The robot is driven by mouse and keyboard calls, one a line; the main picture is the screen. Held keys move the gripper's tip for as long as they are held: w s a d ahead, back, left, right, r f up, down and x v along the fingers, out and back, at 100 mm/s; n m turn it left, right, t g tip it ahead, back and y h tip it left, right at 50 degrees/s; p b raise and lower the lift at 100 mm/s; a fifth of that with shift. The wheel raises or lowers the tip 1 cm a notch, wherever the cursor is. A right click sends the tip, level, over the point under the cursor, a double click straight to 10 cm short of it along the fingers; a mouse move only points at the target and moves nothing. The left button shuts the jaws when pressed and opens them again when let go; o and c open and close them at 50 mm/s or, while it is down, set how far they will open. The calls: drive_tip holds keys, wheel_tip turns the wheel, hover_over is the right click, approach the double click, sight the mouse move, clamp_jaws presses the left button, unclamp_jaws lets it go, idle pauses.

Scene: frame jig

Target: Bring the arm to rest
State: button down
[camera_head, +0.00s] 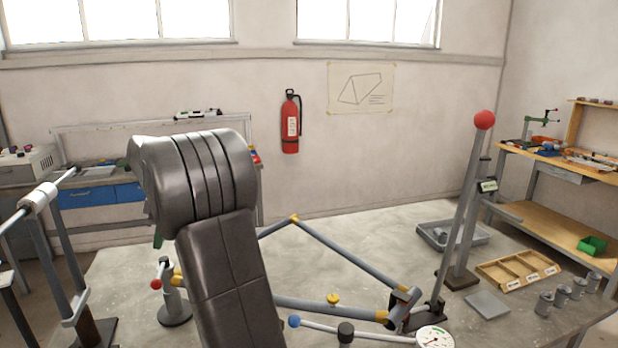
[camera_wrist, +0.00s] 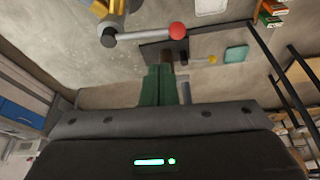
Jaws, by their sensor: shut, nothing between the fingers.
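My arm rises large in the middle of the head view, and its dark links hide much of the table behind. My gripper (camera_wrist: 158,84) shows in the wrist view as green fingers close together, with nothing between them. In the head view only a bit of green (camera_head: 158,240) shows past the arm's left edge. In the wrist view the fingers point toward a lever with a red ball (camera_wrist: 178,31); I cannot tell the gap between them. A stand with a red-knobbed handle (camera_head: 156,284) is left of my arm in the head view.
A tubular frame (camera_head: 335,245) stands on the grey table (camera_head: 380,220) behind and right of my arm. A tall lever with a red ball (camera_head: 484,120), a wooden tray (camera_head: 518,270) and several grey cylinders (camera_head: 562,293) are at the right. A dial gauge (camera_head: 434,338) is at the front.

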drive_tip(key=p+x, duration=0.1)
drive_tip(key=x, duration=0.7)
drive_tip(key=shift+s+a+f, duration=0.1)
drive_tip(key=shift+f, duration=0.2)
drive_tip(key=w+a+m+t+p, duration=0.1)
drive_tip(key=a+m+t+p, duration=0.1)
drive_tip(key=a+m, duration=0.4)
drive_tip(key=shift+a+f+p, duration=0.3)
drive_tip(key=shift+a+p, duration=0.15)
drive_tip(key=shift+w+d, duration=0.1)
